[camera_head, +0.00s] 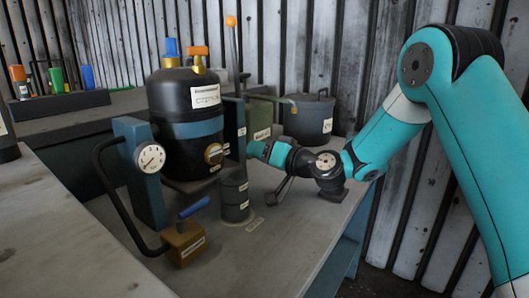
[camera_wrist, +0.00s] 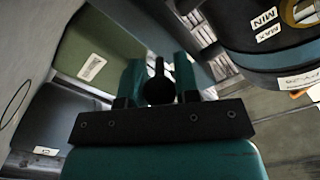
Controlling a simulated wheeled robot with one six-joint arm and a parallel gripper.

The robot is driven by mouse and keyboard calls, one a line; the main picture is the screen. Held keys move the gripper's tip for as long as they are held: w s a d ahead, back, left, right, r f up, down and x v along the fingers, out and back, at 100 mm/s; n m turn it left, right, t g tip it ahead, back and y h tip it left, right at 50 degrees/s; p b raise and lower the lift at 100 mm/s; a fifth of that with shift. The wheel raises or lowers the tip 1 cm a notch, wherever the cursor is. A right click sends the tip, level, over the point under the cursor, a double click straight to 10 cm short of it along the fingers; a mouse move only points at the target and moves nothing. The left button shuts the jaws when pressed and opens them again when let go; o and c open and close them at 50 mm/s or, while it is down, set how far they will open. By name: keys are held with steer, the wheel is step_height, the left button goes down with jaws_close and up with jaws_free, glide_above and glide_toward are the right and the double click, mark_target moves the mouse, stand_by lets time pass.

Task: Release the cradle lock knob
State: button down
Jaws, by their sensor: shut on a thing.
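The black tank (camera_head: 182,110) with a label stands upright in its cradle (camera_head: 145,180), and its side with MIN and MAX labels shows in the wrist view (camera_wrist: 235,25). A dark round knob (camera_wrist: 160,88), seemingly the cradle lock knob, sits between the teal fingers of my gripper (camera_wrist: 158,68). My gripper (camera_head: 254,149) is shut on it at the right side of the cradle in the head view. The knob is hidden there by my gripper. Whether the lock is engaged cannot be seen.
A gauge (camera_head: 150,157) and black curved hose are on the cradle's left. A valve block with blue lever (camera_head: 184,243) and a dark cylinder (camera_head: 235,197) stand in front. A grey lidded pot (camera_head: 309,118) and green box (camera_head: 260,117) stand behind my gripper.

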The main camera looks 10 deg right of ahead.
steer(key=c, duration=0.9)
jaws_free()
steer(key=shift+s+d, duration=0.1)
steer(key=shift+d, duration=0.1)
steer(key=shift+o, duration=0.2)
steer(key=shift+a, duration=0.1)
steer(key=shift+r, duration=0.2)
step_height(320, 180, up, 20)
steer(key=p, duration=0.6)
steer(key=shift+f, duration=0.2)
